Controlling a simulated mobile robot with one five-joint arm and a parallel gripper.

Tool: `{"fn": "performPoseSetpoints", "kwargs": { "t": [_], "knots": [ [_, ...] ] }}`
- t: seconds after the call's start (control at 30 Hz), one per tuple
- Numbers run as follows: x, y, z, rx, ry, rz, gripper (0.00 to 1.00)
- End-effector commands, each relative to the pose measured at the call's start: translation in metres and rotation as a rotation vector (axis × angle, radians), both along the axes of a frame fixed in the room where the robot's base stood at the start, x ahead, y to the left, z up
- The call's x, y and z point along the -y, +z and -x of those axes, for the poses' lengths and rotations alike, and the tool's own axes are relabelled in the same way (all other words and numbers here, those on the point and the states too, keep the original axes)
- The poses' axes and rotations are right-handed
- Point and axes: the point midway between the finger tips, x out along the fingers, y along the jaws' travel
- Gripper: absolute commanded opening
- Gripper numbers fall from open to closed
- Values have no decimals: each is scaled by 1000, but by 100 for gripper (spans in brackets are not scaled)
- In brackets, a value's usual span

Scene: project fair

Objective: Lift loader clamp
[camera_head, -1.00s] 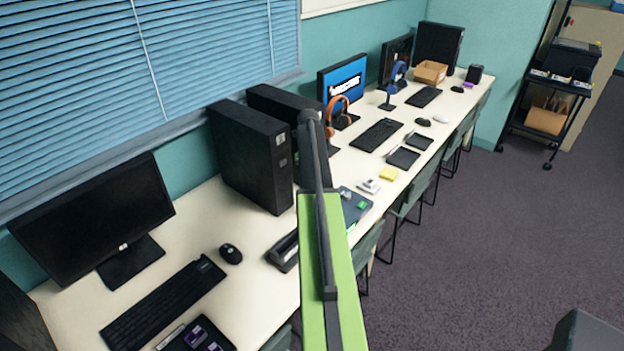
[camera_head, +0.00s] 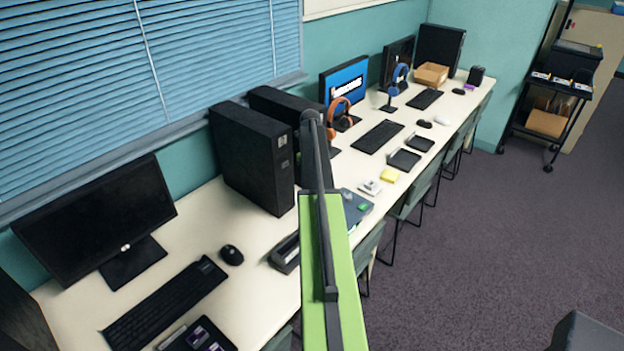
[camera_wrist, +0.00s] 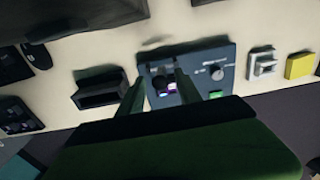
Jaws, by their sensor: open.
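A blue-grey panel (camera_wrist: 228,60) lies on the desk in the wrist view, with a round knob (camera_wrist: 216,73) and a green button (camera_wrist: 215,94). My gripper (camera_wrist: 160,80) is open, its two fingers reaching over the panel's left part. A small dark rounded part (camera_wrist: 158,83) and purple-and-white bits (camera_wrist: 169,88) show between the fingers; I cannot tell whether this dark part is the loader clamp, or whether the fingers touch it. In the head view the panel (camera_head: 356,205) is partly hidden behind my green arm, and the gripper is hidden too.
A black desktop device (camera_wrist: 98,92) lies left of the gripper. A white switch (camera_wrist: 263,64) and a yellow pad (camera_wrist: 299,66) lie to the right. Black computer towers (camera_head: 252,155) stand behind my arm. Chairs (camera_head: 412,195) line the desk's front; the floor beyond is open.

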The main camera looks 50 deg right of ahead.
Motion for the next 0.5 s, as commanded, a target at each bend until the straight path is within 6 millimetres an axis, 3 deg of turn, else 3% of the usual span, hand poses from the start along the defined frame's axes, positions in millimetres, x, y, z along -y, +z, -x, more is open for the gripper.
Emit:
{"fn": "performPoseSetpoints", "kwargs": {
  "t": [0.5],
  "knots": [
    [0,112,-3,0,0,-1,41]
  ]
}}
